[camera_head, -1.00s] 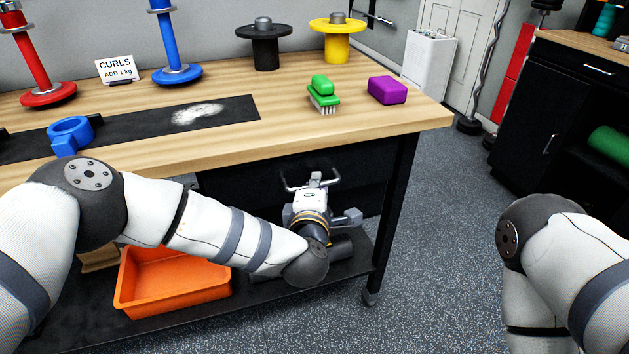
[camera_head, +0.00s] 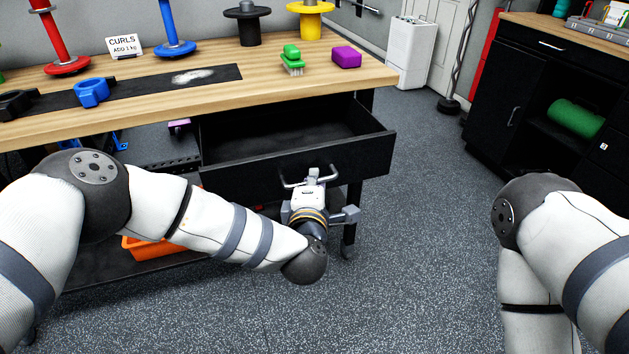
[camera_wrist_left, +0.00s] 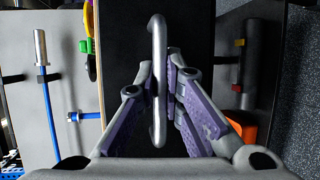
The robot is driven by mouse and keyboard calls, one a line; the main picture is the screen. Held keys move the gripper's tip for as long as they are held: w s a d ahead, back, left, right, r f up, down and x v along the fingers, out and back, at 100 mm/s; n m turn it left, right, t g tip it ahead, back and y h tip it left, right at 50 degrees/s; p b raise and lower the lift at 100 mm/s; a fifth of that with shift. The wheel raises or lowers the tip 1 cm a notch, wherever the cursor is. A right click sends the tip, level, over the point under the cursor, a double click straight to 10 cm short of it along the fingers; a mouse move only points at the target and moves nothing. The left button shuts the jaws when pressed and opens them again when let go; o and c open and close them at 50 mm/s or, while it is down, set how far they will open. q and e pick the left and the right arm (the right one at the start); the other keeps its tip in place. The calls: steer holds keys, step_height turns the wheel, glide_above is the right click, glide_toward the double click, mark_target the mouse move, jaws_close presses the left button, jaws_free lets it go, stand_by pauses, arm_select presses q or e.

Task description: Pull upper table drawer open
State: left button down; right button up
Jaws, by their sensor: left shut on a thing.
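The upper drawer (camera_head: 290,165) of the wooden-topped table (camera_head: 130,104) is black and stands well open, its empty-looking inside visible. Its silver bar handle (camera_head: 291,184) is on the front panel. My left gripper (camera_head: 312,178) is at the handle. In the left wrist view the handle (camera_wrist_left: 157,80) runs between the two purple-padded fingers of my left gripper (camera_wrist_left: 163,85), which is shut on it. My right arm (camera_head: 560,250) shows at the right edge, but its gripper is out of view.
An orange bin (camera_head: 150,246) is on the table's lower shelf, partly behind my left arm. A black cabinet (camera_head: 520,110) stands at the right. Open floor (camera_head: 420,220) lies between table and cabinet. A green brush (camera_head: 292,62) and purple block (camera_head: 346,57) are on the tabletop.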

arm_select(q)
steer(key=shift+w, duration=0.2)
steer(key=c, duration=2)
jaws_free()
steer(key=shift+o, duration=0.2)
steer(key=v, duration=1.2)
steer(key=shift+s, duration=0.1)
